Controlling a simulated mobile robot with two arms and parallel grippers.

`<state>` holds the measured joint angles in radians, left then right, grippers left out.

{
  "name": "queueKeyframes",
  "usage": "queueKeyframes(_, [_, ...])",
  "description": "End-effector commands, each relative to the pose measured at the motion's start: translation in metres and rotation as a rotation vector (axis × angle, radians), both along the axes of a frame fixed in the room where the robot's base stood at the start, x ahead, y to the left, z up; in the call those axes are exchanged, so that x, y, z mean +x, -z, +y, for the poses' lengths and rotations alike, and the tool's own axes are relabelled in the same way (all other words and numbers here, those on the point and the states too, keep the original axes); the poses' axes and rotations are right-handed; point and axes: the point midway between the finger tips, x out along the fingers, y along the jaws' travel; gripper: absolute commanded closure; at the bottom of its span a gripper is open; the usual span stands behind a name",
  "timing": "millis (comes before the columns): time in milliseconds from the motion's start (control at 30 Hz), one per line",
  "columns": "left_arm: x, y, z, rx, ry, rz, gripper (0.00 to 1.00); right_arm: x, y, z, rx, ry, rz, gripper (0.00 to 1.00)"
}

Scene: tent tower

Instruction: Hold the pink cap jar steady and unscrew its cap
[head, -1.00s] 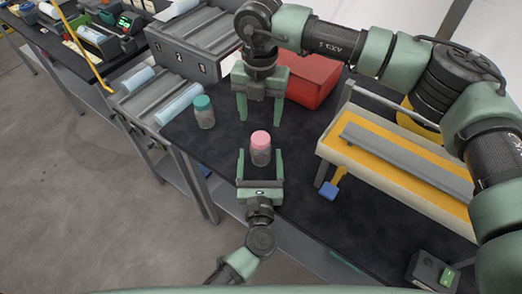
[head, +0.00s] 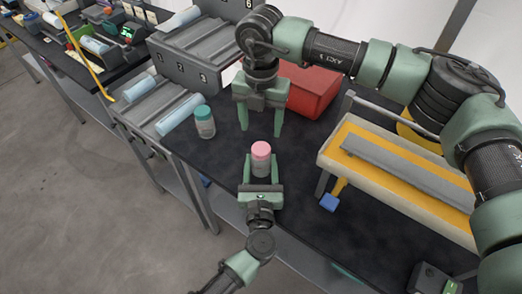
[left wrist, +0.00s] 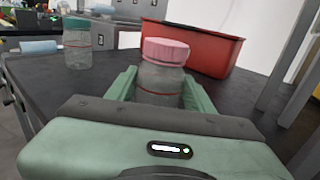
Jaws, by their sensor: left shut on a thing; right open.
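The jar with the pink cap (head: 261,149) stands upright on the dark table, and its cap is on. My left gripper (head: 261,172) is shut on the jar's clear body from the near side, below the cap. In the left wrist view the jar body (left wrist: 160,82) sits between the two green fingers, with the pink cap above them; its base is hidden. My right gripper (head: 262,122) is open and empty, fingers pointing down, just behind and above the jar, apart from the cap.
A jar with a teal cap (head: 204,121) stands to the left. A red bin (head: 312,92) is behind. A yellow and beige rack with a grey bar (head: 400,170) stands to the right. A roller conveyor (head: 160,105) is at the left.

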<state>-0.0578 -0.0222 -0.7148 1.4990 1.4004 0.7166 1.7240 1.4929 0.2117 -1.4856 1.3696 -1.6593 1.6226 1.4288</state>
Motion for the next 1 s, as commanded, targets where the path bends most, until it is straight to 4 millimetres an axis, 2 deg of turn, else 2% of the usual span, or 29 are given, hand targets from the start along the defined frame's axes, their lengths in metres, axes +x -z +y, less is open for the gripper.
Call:
queueKeyframes(167, [0.0,0.0,0.0,0.0,0.0,-0.001,1.0,0.0,0.0,0.0,0.0,0.26,0.0,0.37])
queueKeyframes(400, [0.0,0.0,0.0,0.0,0.0,0.0,1.0,0.0,0.0,0.0,0.0,0.772,0.0,0.37])
queueKeyframes(533, [0.0,0.0,0.0,0.0,0.0,-0.001,1.0,0.0,0.0,0.0,0.0,0.979,0.0,0.37])
queueKeyframes(767, [0.0,0.0,0.0,0.0,0.0,-0.001,1.0,0.0,0.005,0.0,-0.001,1.135,0.001,0.37])
queueKeyframes(1000, [0.0,0.0,0.0,0.0,0.0,-0.001,1.0,-0.001,0.038,-0.001,-0.004,1.14,0.002,0.37])
